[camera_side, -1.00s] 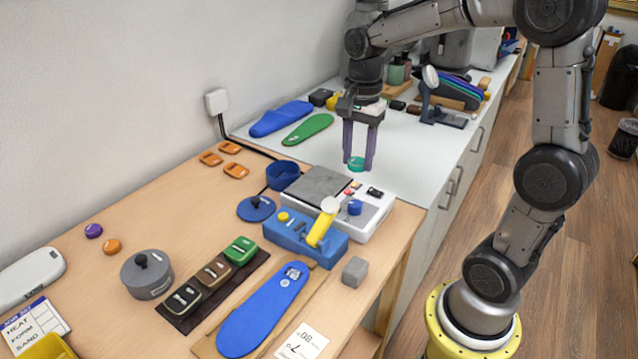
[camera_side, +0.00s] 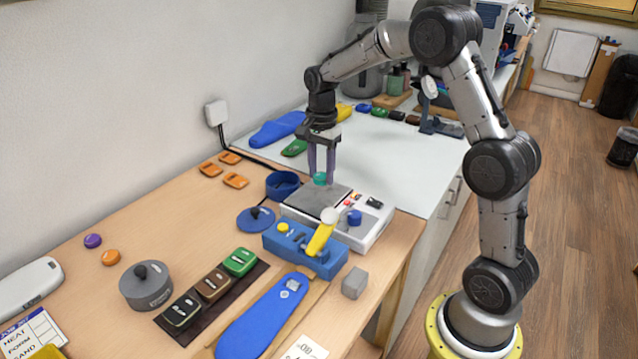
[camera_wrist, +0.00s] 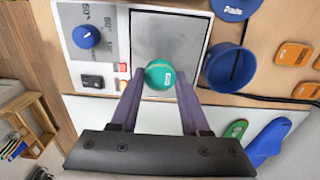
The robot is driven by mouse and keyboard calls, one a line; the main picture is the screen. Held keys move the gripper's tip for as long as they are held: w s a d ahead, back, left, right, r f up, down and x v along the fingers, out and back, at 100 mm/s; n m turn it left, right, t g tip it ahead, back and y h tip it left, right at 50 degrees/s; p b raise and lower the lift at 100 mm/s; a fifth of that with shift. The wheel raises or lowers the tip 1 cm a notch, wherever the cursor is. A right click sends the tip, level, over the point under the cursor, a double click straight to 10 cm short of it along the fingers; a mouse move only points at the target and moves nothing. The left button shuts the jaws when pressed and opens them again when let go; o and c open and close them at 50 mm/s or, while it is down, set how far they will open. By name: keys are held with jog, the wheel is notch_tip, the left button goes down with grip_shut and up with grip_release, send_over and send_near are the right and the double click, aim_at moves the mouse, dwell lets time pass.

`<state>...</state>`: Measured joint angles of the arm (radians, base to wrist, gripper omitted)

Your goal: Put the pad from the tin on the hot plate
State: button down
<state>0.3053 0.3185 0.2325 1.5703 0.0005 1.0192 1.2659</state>
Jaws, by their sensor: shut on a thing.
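The teal-green round pad (camera_side: 320,179) is between the fingertips of my gripper (camera_side: 321,172), which is shut on it. In the wrist view the pad (camera_wrist: 160,75) shows a small white label and overlaps the near edge of the hot plate (camera_wrist: 168,35). In the side view the hot plate (camera_side: 318,203) is a grey square on a white unit, and the pad is held at its far edge, seemingly a little above it. The blue open tin (camera_side: 283,184) stands just left of the hot plate. Its blue lid (camera_side: 256,219) lies in front of it.
The white unit has a blue knob (camera_wrist: 86,36) and a black switch (camera_wrist: 92,81). A blue device with a yellow lever (camera_side: 320,238) stands in front of the hot plate. Orange clips (camera_side: 236,181) lie left of the tin.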

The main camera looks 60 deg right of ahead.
aim_at(319, 174)
jog(key=shift+w+f, duration=0.25)
jog(key=shift+f, duration=0.05)
jog(key=shift+w+d+f, duration=0.1)
jog(key=shift+w+f, duration=0.1)
jog(key=shift+f, duration=1.55)
jog(key=shift+f, duration=0.1)
jog(key=shift+c, duration=1.9)
grip_release()
